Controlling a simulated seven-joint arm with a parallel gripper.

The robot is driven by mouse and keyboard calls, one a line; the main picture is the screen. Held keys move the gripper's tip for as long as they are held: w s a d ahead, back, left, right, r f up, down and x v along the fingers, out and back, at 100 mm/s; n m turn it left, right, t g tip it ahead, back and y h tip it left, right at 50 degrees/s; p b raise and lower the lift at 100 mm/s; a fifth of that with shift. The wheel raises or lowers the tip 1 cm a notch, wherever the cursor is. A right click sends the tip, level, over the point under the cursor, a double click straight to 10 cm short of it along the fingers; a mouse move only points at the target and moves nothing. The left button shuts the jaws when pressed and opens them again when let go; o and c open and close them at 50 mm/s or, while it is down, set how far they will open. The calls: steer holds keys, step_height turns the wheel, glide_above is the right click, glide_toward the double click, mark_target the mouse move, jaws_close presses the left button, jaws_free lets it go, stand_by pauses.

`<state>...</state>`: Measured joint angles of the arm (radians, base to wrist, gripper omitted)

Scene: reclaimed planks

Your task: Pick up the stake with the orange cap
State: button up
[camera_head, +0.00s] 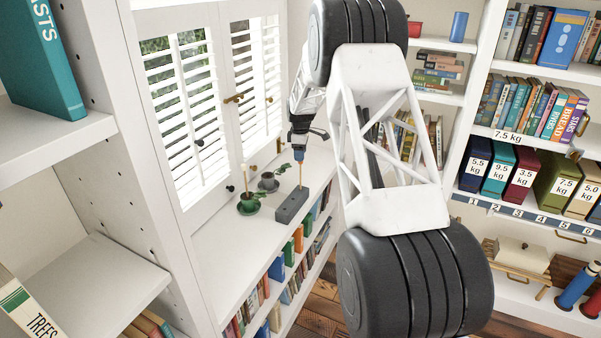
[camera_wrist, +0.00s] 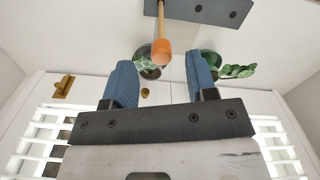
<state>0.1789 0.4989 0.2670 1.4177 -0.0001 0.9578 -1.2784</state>
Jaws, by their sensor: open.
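The stake (camera_head: 301,178) stands upright in a grey block on the white ledge under the shuttered window. Its orange cap (camera_wrist: 162,55) shows large in the wrist view, beyond and roughly between my two blue fingers. The grey block (camera_head: 292,206) also shows at the top of the wrist view (camera_wrist: 215,10). My gripper (camera_head: 303,151) is above the stake in the head view, and in the wrist view (camera_wrist: 160,78) its fingers are apart with nothing between them. The cap's exact distance from the fingertips is hard to tell.
A green pot (camera_head: 249,207) and a dark pot (camera_head: 268,184) with leaves stand left of the block. The window shutters (camera_head: 187,110) are behind the ledge. Shelves of books (camera_head: 536,105) and labelled boxes (camera_head: 520,172) are at the right. The ledge's front left (camera_head: 225,240) is clear.

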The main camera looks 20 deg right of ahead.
mark_target(300, 163)
steer(key=shift+f, duration=2.6)
jaws_close()
steer(key=shift+r, duration=0.1)
steer(key=shift+s+r, duration=0.1)
steer(key=shift+r, duration=4.95)
